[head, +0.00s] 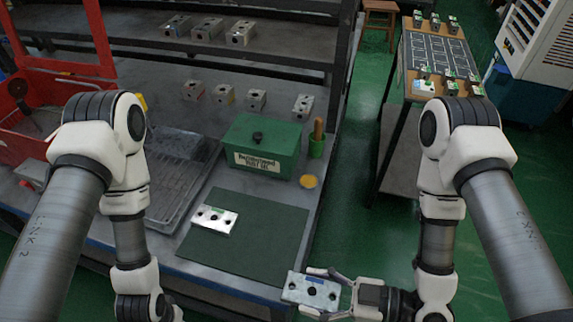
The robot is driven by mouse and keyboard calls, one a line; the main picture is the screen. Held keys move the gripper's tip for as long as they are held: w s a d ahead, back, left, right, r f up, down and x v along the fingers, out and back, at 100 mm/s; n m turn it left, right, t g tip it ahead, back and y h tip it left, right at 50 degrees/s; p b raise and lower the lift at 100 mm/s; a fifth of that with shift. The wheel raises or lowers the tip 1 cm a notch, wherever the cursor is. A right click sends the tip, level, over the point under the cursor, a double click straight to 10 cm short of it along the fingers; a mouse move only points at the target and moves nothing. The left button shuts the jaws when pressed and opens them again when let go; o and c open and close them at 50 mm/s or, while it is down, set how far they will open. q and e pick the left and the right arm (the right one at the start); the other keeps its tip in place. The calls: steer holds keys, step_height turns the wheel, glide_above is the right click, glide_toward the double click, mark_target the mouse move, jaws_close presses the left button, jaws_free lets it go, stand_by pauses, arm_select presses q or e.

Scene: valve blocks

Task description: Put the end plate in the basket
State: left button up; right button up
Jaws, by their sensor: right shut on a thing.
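My right gripper (328,291) is at the bottom centre, shut on a flat grey metal plate (296,287) with dark holes and a blue mark. It holds the plate by its right end, near the front right corner of the bench. I cannot tell for sure which plate is the end plate. A red open container (22,140) at the far left may be the basket. My left gripper is hidden below the picture's edge.
A grey ribbed tray (170,185) lies left of the mat. A green lidded box (262,146) stands behind it, with a wooden-handled tool (317,138) and yellow disc (309,181) beside it. Several metal blocks stand at the back. A side table (436,50) holds more blocks.

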steer(key=w+d+r+m+t+h, duration=0.1)
steer(key=w+d+m+t+h, duration=0.1)
steer(key=w, duration=0.5)
steer(key=w+d+m+t+h, duration=0.3)
steer(key=w+m+t+h, duration=0.1)
steer(key=w, duration=0.4)
steer(key=w+d+r+m+t+h, duration=0.1)
steer(key=w+d+m+t+h, duration=0.2)
steer(key=w, duration=0.5)
steer(key=shift+d+r+m+t, duration=0.3)
steer(key=shift+m+t, duration=0.4)
steer(key=shift+t, duration=0.3)
steer(key=d+m+h, duration=0.1)
steer(key=d+h, duration=0.1)
steer(key=w+d+r+m+t+h, duration=0.1)
steer(key=d+m+h, duration=0.1)
steer(key=w+d+m+h, duration=0.1)
steer(key=d+h, duration=0.1)
steer(key=shift+w+r, duration=0.2)
steer(key=shift+r, duration=0.05)
steer(key=shift+d+m+h, duration=0.25)
steer(key=shift+m+h, duration=0.15)
